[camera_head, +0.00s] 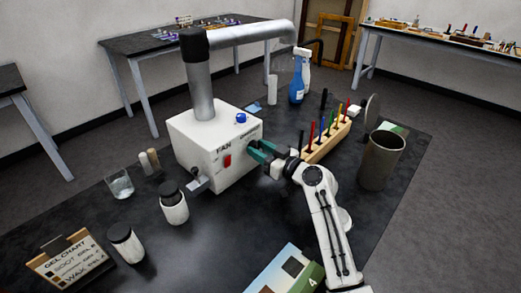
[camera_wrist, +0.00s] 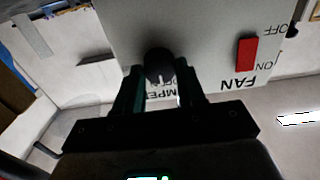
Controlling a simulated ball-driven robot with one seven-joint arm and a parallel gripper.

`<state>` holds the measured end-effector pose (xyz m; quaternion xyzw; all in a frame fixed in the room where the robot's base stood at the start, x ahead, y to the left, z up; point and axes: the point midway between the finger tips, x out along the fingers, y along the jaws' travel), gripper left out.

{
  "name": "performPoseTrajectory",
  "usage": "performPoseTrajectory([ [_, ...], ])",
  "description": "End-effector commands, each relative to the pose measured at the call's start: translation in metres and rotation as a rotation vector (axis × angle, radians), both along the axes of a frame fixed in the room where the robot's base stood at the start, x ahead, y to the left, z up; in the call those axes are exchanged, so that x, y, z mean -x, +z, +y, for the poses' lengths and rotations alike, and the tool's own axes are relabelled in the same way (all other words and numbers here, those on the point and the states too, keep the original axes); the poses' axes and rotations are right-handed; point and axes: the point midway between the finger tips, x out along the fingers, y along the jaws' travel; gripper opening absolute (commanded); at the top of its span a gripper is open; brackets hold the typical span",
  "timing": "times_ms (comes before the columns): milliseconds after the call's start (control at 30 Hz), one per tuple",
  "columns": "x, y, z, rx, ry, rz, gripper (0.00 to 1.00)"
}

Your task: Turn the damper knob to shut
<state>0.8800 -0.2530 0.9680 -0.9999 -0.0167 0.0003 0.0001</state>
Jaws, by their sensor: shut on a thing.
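The white fan box (camera_head: 205,155) stands on the dark table with a grey pipe rising from its top. My gripper (camera_head: 259,152) reaches its right-hand face, at the damper label. In the wrist view, my gripper (camera_wrist: 161,78) is shut on the black damper knob (camera_wrist: 158,62), one teal finger on each side. A small white pointer mark on the knob points down in the picture, toward the partly covered damper lettering (camera_wrist: 160,95). The fingers hide the knob in the head view, and the shut marking cannot be read.
A red fan switch (camera_wrist: 246,54) sits beside the knob on the same face. A wooden rack of coloured tools (camera_head: 327,140) and a grey-brown cup (camera_head: 381,160) stand right of my gripper. Jars (camera_head: 173,204) and a glass (camera_head: 119,184) stand left of the box.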

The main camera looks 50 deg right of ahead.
Motion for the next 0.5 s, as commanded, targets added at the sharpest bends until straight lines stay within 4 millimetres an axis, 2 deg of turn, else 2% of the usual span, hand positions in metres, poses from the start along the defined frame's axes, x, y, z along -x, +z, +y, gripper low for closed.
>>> performPoseTrajectory([
  [33,0.0001,-0.0001,0.0,0.0,0.0,0.0,0.18],
  [133,0.0002,-0.0001,0.0,0.0,0.0,0.0,0.09],
  [500,-0.0001,-0.0005,0.0,-0.062,0.001,0.002,0.08],
])
